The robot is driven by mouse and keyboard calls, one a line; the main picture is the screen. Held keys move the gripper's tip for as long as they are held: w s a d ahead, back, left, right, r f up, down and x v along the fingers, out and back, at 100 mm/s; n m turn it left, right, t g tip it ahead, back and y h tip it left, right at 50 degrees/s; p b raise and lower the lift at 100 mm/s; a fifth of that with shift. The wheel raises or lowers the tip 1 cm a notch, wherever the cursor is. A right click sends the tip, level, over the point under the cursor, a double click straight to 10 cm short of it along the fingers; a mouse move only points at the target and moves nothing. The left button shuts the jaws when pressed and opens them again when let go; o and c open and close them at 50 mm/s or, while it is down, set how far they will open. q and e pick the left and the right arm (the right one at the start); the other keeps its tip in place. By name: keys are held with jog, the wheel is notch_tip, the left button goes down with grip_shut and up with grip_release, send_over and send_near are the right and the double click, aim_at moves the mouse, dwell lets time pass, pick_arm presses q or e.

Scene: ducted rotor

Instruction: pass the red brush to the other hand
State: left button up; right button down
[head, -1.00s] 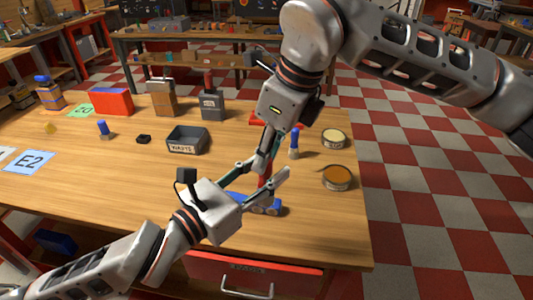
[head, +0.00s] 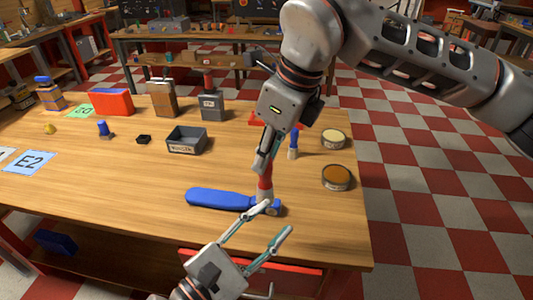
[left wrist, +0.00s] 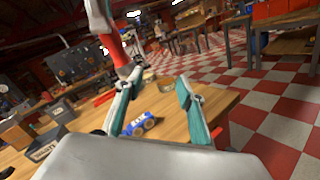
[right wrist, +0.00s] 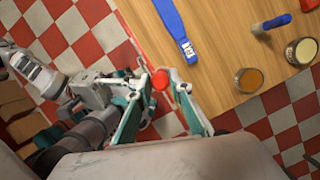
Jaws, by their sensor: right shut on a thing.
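The red brush (head: 265,186) hangs upright from my right gripper (head: 264,160), its red part below the fingers and its pale end lowest, above the bench. The right wrist view (right wrist: 160,80) shows its round red end between the right fingers. My right gripper is shut on it. My left gripper (head: 276,220) is open and empty, below and in front of the brush near the bench's front edge. In the left wrist view its fingers (left wrist: 157,105) are spread, and the red brush (left wrist: 117,55) shows beyond, up and left, apart from them.
A blue-handled tool (head: 215,199) lies on the bench (head: 110,195) just behind my left gripper. A blue-handled brush (head: 293,146) stands behind, beside two open tins (head: 333,138) (head: 337,177). A grey waste bin (head: 187,140) is at centre. The bench's left front is clear.

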pick_arm(q)
jog(key=s+a+r+m+t, duration=0.15)
jog(key=a+m, duration=0.35)
jog(key=m, duration=0.5)
jog(key=a+r+m+t, duration=0.2)
jog(key=a+r+m, duration=0.15)
jog(key=m, duration=0.55)
notch_tip(320, 180, down, 19)
jog(key=a+m+g+y, duration=0.2)
jog(key=m+g+y, duration=0.15)
jog(key=m, duration=0.25)
jog(key=s+a+f+g+y, duration=0.2)
jog(key=s+a+f, duration=0.1)
jog(key=f, duration=0.6)
jog(key=s+a+f+m+g+y, duration=0.1)
jog(key=s+a+f+g+y, duration=0.1)
jog(key=f, duration=0.8)
jog(key=shift+s+a+f+y, duration=0.15)
jog(key=shift+s+a+y, duration=0.55)
jog(key=shift+a, duration=0.4)
